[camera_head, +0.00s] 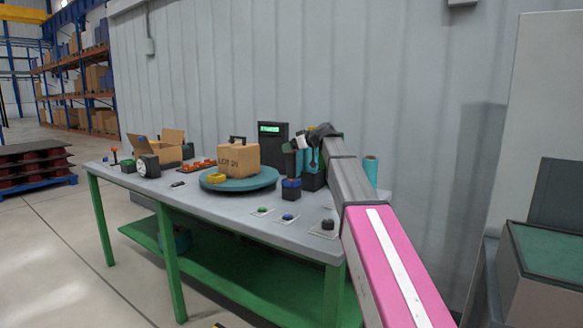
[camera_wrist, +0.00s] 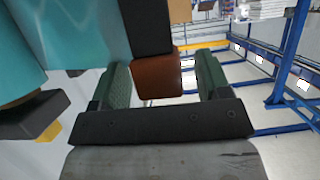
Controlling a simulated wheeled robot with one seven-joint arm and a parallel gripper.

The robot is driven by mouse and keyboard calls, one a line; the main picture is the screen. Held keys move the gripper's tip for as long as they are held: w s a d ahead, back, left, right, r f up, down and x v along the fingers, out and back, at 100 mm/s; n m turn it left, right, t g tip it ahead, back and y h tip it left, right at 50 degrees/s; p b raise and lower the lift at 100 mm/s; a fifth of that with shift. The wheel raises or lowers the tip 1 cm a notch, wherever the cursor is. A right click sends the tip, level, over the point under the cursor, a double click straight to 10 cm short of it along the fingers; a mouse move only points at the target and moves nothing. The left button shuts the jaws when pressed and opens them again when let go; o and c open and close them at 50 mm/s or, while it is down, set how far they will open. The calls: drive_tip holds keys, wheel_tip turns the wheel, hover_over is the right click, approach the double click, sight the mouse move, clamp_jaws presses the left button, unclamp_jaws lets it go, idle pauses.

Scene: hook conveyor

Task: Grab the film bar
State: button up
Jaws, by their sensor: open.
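In the wrist view a brown bar (camera_wrist: 158,76), taken as the film bar's grip, joins a black piece (camera_wrist: 151,26) beside teal film (camera_wrist: 75,35). The two green fingers of my gripper (camera_wrist: 163,80) are open, one on each side of the brown bar. I cannot tell whether either finger touches it. In the head view my gripper (camera_head: 291,147) is over the right part of the table, by the teal film (camera_head: 306,161) on its dark base. My gripper and wrist partly hide the bar there.
The table (camera_head: 240,212) holds a turntable (camera_head: 262,182) with a carton (camera_head: 238,158), an open box (camera_head: 168,150) and several buttons near its front edge. Another teal roll (camera_head: 370,170) stands behind my arm.

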clamp_jaws()
idle(0.3)
